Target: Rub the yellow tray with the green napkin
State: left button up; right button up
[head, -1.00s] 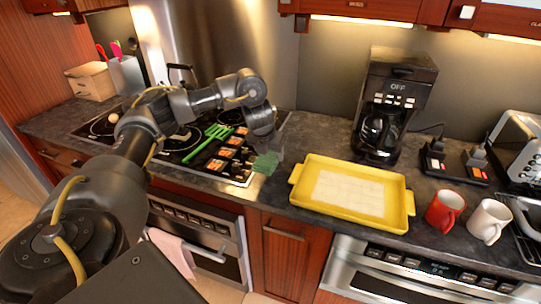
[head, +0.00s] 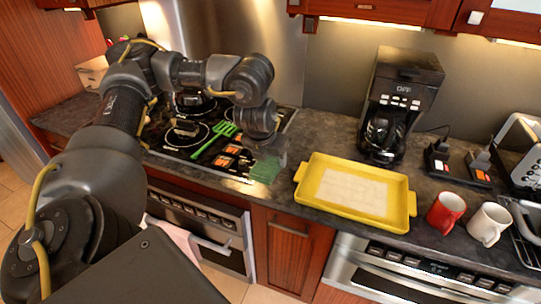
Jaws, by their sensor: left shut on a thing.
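The yellow tray (head: 312,196) lies on the dark counter, right of the stove, with a pale, whitish patch over its bottom. My left gripper (head: 268,160) hangs over the counter near the stove's right front corner, left of the tray. It is shut on the green napkin (head: 264,171), which hangs below the fingers, apart from the tray. The fingertips are partly hidden by the gripper body and the napkin. My right gripper is not in view.
A black coffee maker (head: 401,90) stands behind the tray. A red mug (head: 445,212) and a white mug (head: 488,224) stand right of it. A green slotted spatula (head: 213,139) lies on the stove (head: 165,141). Power strips (head: 455,165) lie at the right.

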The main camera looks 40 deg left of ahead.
pick_arm(q)
jog(key=o, duration=0.3)
jog(key=shift+c, duration=1.1)
jog(key=shift+d+f+n+y, duration=0.1)
jog(key=shift+d+n+y, duration=0.5)
jog(key=shift+n, duration=0.5)
jog(key=s+d+n+g, duration=0.2)
jog(key=d+n, duration=0.3)
jog(key=n, duration=0.5)
jog(key=s+d+n+g+h+b, duration=0.1)
jog(key=d+n+g, duration=0.3)
jog(key=n, duration=0.6)
jog(key=s+d+n+g+h, duration=0.1)
jog(key=s+d+n+g, duration=0.1)
jog(key=d+n, duration=0.4)
jog(key=shift+s+d+r+n+g, duration=0.15)
jog(key=shift+s+r+n+g, duration=0.25)
jog(key=shift+n, duration=1.9)
